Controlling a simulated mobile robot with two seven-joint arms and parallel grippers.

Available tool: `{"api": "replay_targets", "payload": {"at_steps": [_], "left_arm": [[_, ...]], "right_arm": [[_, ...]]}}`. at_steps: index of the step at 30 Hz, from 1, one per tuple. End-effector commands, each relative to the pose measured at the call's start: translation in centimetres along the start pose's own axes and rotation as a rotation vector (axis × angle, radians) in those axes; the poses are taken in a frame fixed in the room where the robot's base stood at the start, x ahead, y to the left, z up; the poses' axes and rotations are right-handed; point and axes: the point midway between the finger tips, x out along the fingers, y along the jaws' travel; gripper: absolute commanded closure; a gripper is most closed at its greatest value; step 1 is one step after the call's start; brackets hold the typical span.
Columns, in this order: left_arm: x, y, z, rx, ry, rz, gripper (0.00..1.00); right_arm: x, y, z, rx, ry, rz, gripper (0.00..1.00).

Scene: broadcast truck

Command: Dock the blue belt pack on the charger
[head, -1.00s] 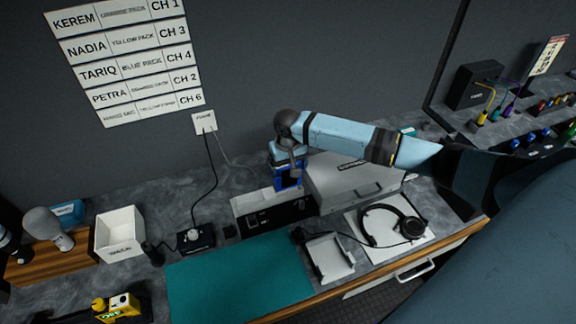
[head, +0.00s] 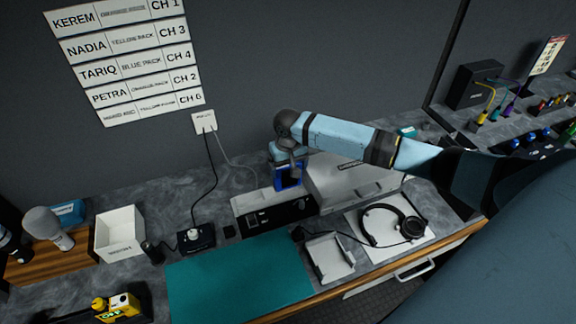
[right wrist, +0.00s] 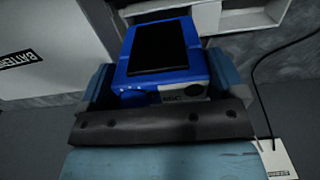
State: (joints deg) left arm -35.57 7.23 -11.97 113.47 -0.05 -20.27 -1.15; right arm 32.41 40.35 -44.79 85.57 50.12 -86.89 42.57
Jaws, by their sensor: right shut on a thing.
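The blue belt pack (head: 290,179) is held upright or nearly so by my right gripper (head: 287,160), at the back of the bench. In the right wrist view the pack (right wrist: 160,62) sits between the two fingers, its dark screen facing the camera. A pale unit with a dark front panel (head: 292,212), apparently the charger, stands just below and in front of the pack. I cannot tell whether the pack touches it. My left gripper is out of view.
A grey case (head: 340,186) stands close right of the pack. A headset (head: 366,228), a white tray (head: 330,258) and a teal mat (head: 235,282) lie in front. A white bin (head: 118,235) and a yellow pack (head: 122,304) are at left. Cables hang from a wall socket (head: 204,121).

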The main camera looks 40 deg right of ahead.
Motion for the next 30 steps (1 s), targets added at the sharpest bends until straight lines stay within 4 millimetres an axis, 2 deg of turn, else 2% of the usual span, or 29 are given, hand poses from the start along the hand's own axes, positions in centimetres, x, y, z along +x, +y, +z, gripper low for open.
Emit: {"api": "replay_targets", "payload": {"at_steps": [12, 30], "left_arm": [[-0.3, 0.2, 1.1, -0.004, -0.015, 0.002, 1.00], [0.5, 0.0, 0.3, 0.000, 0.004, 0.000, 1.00]], "right_arm": [[1.1, 0.0, 0.0, 0.001, 0.000, -0.001, 0.40], [2.6, 0.0, 0.0, 0.000, 0.001, 0.000, 0.40]]}}
